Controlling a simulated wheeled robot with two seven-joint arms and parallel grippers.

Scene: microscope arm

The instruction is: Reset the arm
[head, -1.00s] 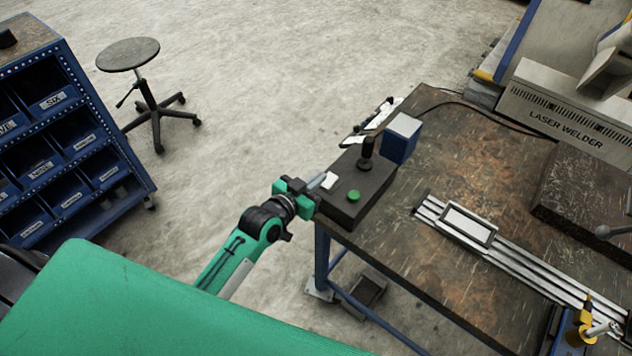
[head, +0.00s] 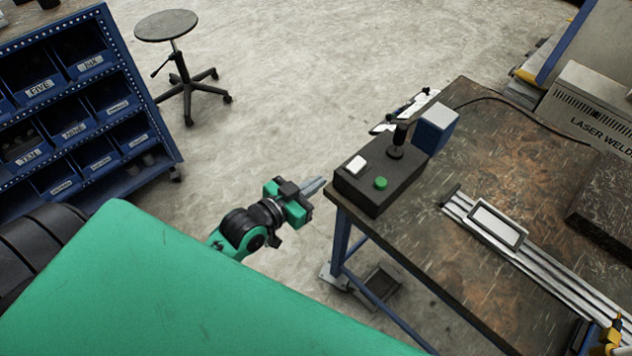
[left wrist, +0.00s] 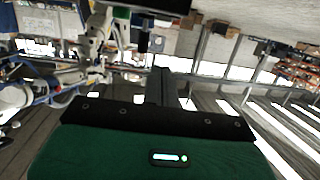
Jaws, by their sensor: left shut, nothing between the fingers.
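My left gripper (head: 316,187) is shut and empty. It is to the left of a dark control box (head: 372,188) on the near-left corner of the workbench, with a gap between them. In the left wrist view, the dark fingers (left wrist: 162,85) are close together in front of a blurred workshop. My right gripper is not in view.
The workbench (head: 470,130) holds a blue-and-white box (head: 434,128) and a metal rail (head: 530,258) with a framed plate (head: 497,225). A blue bin rack (head: 85,110) and a stool (head: 167,26) stand at the left. Floor between them is clear.

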